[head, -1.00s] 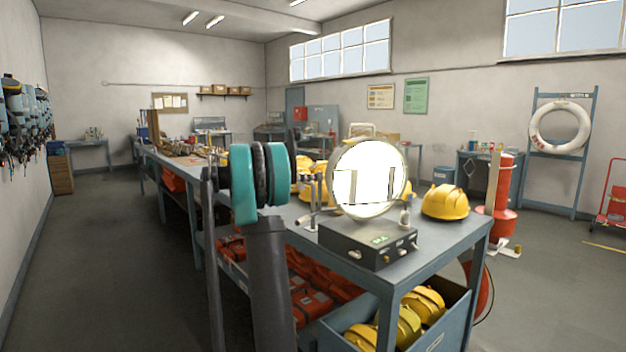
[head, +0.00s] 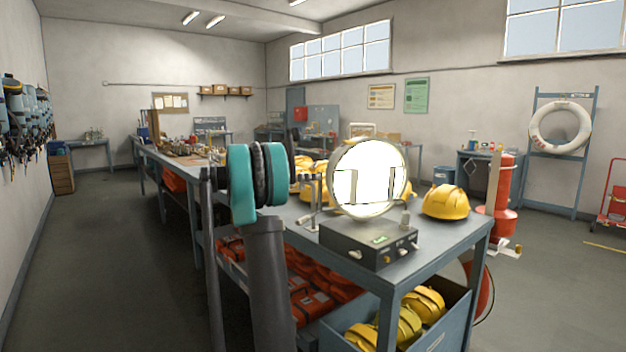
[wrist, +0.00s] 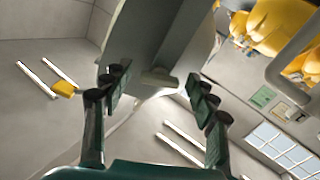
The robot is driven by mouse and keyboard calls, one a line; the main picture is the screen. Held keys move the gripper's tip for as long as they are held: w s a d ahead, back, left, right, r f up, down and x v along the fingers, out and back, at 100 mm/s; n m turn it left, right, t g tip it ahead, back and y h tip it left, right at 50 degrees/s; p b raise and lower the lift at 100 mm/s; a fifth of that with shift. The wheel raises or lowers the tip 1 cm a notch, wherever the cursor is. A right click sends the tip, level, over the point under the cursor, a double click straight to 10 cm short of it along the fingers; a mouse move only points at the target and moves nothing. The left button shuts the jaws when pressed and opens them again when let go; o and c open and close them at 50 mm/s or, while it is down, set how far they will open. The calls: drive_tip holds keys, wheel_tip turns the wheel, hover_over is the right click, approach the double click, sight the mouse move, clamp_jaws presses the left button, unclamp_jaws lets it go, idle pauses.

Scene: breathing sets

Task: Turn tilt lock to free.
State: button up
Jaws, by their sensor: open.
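A round, bright-faced disc (head: 366,180) with a pale rim stands tilted above a dark box (head: 368,242) at the near end of the long bench. In the wrist view, my gripper (wrist: 157,80) is open, with dark fingers on the left and right. A small pale lever-like part (wrist: 158,77) shows between the fingertips, under a large grey-green body (wrist: 155,40). I cannot tell whether a finger touches it. No lock marking is readable. In the head view, my arm hides part of the bench left of the disc.
Yellow helmets stand on the bench, one (head: 445,202) right of the disc. More lie in a blue-grey bin (head: 445,325) below. Orange packs (head: 310,305) fill the lower shelf. A red cylinder (head: 503,195) stands right of the bench. The floor at left is clear.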

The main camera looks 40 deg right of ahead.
drive_tip(key=v, duration=1.1)
drive_tip(key=v, duration=0.7)
drive_tip(key=x, duration=1.7)
drive_tip(key=shift+d, duration=0.25)
drive_tip(key=shift+s, duration=0.1)
drive_tip(key=c, duration=1.2)
